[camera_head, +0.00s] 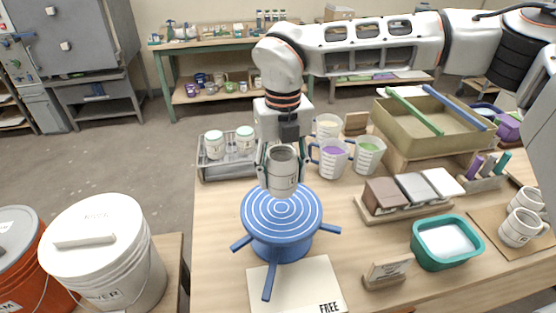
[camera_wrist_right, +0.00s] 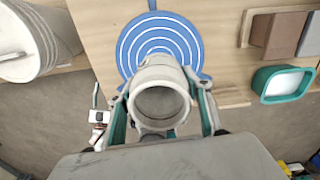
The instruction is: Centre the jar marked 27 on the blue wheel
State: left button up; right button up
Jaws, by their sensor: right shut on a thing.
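A grey-white jar (camera_head: 283,180) is upright in my right gripper (camera_head: 281,165), whose fingers are shut on its two sides. Its front carries a small mark that I cannot read. The blue wheel (camera_head: 258,222) with white rings stands on the table, and the jar's base overlaps its far half in the head view. I cannot tell whether the base touches the wheel. In the right wrist view the open, empty-looking jar (camera_wrist_right: 160,68) is between the fingers (camera_wrist_right: 160,110) and covers the near edge of the wheel (camera_wrist_right: 133,50). My left gripper is not in view.
Two lidded jars (camera_head: 214,144) stand in a wire tray (camera_head: 212,174) behind left. Measuring jugs (camera_head: 330,161) stand close behind right. A card (camera_head: 295,287), a small sign (camera_head: 388,271), a teal tub (camera_head: 430,258) and glaze blocks (camera_head: 382,196) lie around the wheel.

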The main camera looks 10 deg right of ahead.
jog(key=shift+s+f, duration=0.1)
jog(key=shift+f, duration=0.2)
jog(key=shift+s+f+b, duration=0.1)
jog(key=shift+f+b, duration=1.35)
jog(key=shift+f, duration=0.55)
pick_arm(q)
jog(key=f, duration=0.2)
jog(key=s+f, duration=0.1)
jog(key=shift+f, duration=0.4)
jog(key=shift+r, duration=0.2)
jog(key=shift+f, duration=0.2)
pick_arm(e)
jog(key=shift+f, duration=0.1)
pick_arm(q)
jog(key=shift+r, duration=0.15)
pick_arm(e)
jog(key=shift+f, duration=0.35)
jog(key=shift+f, duration=0.15)
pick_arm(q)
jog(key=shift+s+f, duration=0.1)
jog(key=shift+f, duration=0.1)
